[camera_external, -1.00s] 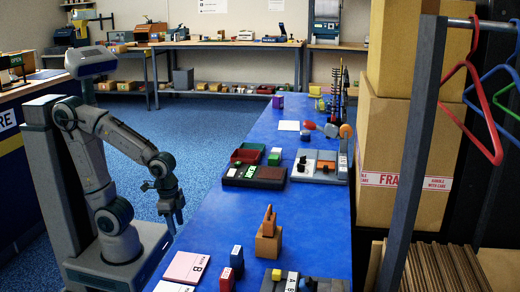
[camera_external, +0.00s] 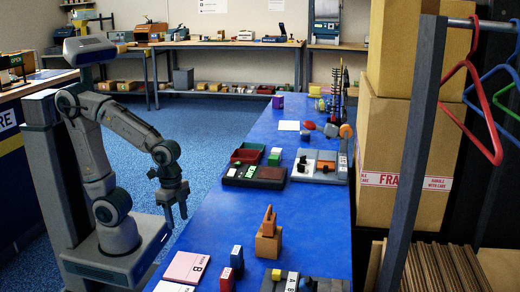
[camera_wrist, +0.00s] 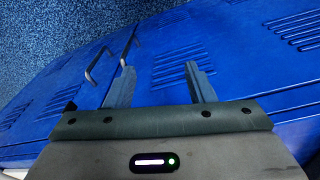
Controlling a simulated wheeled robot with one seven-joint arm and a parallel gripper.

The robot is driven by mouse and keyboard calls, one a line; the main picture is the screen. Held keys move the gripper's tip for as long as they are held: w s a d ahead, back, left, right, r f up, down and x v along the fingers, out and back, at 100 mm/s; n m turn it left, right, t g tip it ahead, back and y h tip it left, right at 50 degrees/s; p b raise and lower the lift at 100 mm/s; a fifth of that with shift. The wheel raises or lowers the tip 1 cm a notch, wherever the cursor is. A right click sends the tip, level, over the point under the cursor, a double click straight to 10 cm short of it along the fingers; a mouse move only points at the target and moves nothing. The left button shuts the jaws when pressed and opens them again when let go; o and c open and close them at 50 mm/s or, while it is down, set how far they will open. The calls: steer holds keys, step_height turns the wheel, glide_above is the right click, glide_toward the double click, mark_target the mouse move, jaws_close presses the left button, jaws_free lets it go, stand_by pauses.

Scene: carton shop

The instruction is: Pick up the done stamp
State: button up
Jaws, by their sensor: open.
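I cannot tell which item is the done stamp, since the labels are too small to read. Small labelled blocks stand on the blue table: a blue one (camera_external: 237,258) and a red one (camera_external: 226,279) near the front, and a green one (camera_external: 274,158) farther back. A brown wooden block with an upright handle-like top (camera_external: 268,243) stands right of the blue block. My gripper (camera_external: 176,214) hangs pointing down, just left of the table edge. In the wrist view my gripper (camera_wrist: 159,70) is open, with nothing between the fingers.
A pink card (camera_external: 187,267) lies at the table's front left. A grey device (camera_external: 320,166) and a dark tray unit (camera_external: 254,176) sit mid-table. The wrist view shows a blue vented panel (camera_wrist: 235,55) with metal handles. Cartons (camera_external: 405,150) stand right.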

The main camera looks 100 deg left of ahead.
steer(key=w+d+r+m+h+p, duration=0.2)
steer(key=w+d+r+m+p, duration=0.4)
steer(key=d+r+p, duration=0.45)
steer(key=m+g+h+p, duration=0.1)
steer(key=m+h+p, duration=0.1)
steer(key=m+p, duration=0.8)
glide_toward(237, 249)
steer(key=shift+n, duration=0.6)
steer(key=x, duration=0.6)
steer(key=shift+s+d+f, duration=0.15)
steer(key=shift+d+f, duration=0.1)
steer(key=shift+d, duration=0.15)
steer(key=shift+a+x, duration=0.2)
steer(key=shift+x, duration=2.85)
jaws_close()
